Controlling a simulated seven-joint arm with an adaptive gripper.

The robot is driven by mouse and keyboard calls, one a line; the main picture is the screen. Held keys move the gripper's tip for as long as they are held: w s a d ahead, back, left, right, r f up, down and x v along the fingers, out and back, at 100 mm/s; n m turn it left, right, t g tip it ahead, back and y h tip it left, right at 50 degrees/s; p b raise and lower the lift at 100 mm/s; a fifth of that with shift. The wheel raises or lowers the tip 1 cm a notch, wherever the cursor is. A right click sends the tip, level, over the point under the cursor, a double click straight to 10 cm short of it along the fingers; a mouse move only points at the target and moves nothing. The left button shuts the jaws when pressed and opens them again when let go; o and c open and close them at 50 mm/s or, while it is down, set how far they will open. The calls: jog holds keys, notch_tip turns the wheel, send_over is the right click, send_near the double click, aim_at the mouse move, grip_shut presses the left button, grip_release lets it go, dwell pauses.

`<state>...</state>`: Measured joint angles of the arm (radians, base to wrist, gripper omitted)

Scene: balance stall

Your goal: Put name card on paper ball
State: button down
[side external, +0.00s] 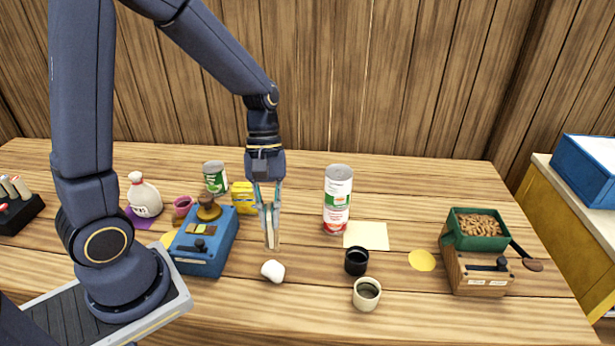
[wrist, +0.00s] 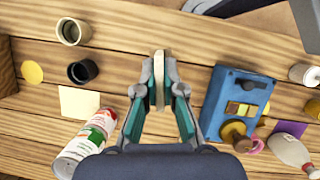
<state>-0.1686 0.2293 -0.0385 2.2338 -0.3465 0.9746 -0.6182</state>
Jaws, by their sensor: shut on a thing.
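My gripper (side external: 269,208) is shut on the name card (side external: 271,237), a thin tan slab held upright, pointing down over the table. In the wrist view the name card (wrist: 159,82) shows edge-on between the fingertips of my gripper (wrist: 159,88). The paper ball (side external: 272,270) is a small white lump on the table, just below and in front of the card in the side view. The card does not appear to touch it. In the wrist view I cannot see the paper ball; the card and fingers may hide it.
A blue box (side external: 203,246) with a brown knob stands left of the card. A tall can (side external: 338,200), a pale sheet (side external: 365,235), a black cup (side external: 356,261) and a cream cup (side external: 367,294) lie to the right. A green tray of nuts (side external: 478,241) tops a wooden box further right.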

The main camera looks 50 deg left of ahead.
aim_at(266, 233)
jog(key=s+a+r+m, duration=0.2)
jog(key=s+r+m, duration=0.1)
jog(key=s, duration=1)
jog(key=shift+n+g+y, duration=0.3)
jog(key=shift+n, duration=0.1)
jog(key=w+f, duration=0.2)
jog(key=w, duration=0.2)
jog(key=w+f, duration=0.3)
jog(key=w, duration=0.1)
jog(key=w+f, duration=0.3)
jog(key=w, duration=0.1)
jog(key=shift+w, duration=0.3)
jog(key=shift+w+f, duration=0.2)
jog(key=shift+f, duration=0.1)
jog(key=shift+w+f, duration=0.15)
jog(key=shift+f, duration=0.8)
jog(key=shift+w+f, duration=0.1)
jog(key=shift+f, duration=0.8)
jog(key=shift+f, duration=0.1)
jog(key=c, duration=1.3)
grip_release()
